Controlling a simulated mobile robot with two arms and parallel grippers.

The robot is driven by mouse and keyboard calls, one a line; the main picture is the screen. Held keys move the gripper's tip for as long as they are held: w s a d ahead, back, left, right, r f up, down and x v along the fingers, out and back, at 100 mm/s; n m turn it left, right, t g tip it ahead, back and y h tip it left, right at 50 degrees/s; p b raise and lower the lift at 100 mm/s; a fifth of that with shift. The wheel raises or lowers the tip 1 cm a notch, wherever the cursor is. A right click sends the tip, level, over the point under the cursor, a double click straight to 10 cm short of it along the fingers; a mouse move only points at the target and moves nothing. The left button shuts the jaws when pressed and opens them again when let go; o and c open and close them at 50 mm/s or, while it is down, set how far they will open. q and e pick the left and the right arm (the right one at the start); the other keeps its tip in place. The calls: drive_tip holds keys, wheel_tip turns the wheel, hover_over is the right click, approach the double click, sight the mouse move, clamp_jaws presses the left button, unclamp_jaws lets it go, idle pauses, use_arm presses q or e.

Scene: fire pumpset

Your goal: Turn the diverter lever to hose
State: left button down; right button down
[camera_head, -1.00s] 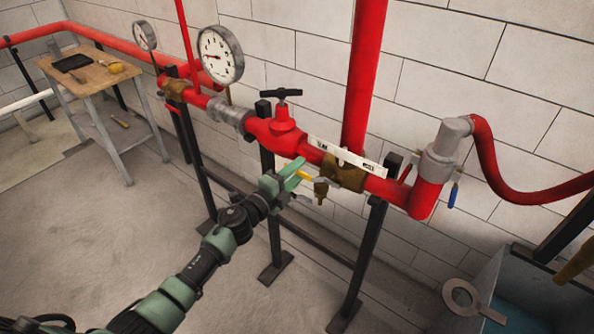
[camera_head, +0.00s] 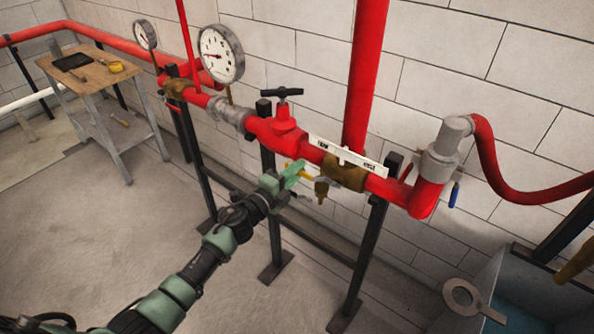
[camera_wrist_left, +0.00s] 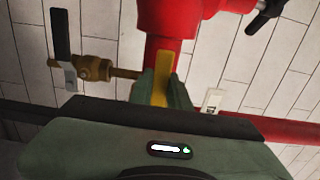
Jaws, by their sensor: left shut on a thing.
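The brass diverter valve (camera_head: 345,172) sits in the red pipe below a white plate (camera_head: 347,156) with small lettering; the right word looks like HOSE. Its yellow lever (camera_head: 303,174) points left, along the pipe. My left gripper (camera_head: 292,177) is at the lever's left end, in front of the pipe. In the left wrist view the yellow lever (camera_wrist_left: 160,88) lies between the green fingers (camera_wrist_left: 161,88), which are shut on it. The fingers hide part of the lever. My right gripper is not in view.
A red valve with a black handwheel (camera_head: 281,93) stands just left of the diverter. A small brass cock (camera_head: 321,189) hangs below the pipe. Black posts (camera_head: 362,260) carry the pipe. A blue tank (camera_head: 510,290) is at right. The floor in front is clear.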

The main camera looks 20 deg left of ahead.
use_arm(q)
drive_tip(key=shift+f, duration=0.1)
idle(0.9)
drive_tip(key=s+d+f+n+b, duration=0.3)
drive_tip(key=d+f+n, duration=0.7)
drive_tip(key=n, duration=0.8)
drive_tip(key=shift+s+f, duration=0.4)
drive_tip(key=shift+d, duration=0.15)
idle(0.3)
drive_tip(key=c, duration=1.3)
unclamp_jaws()
drive_tip(key=shift+c, duration=0.2)
drive_tip(key=shift+s, duration=0.1)
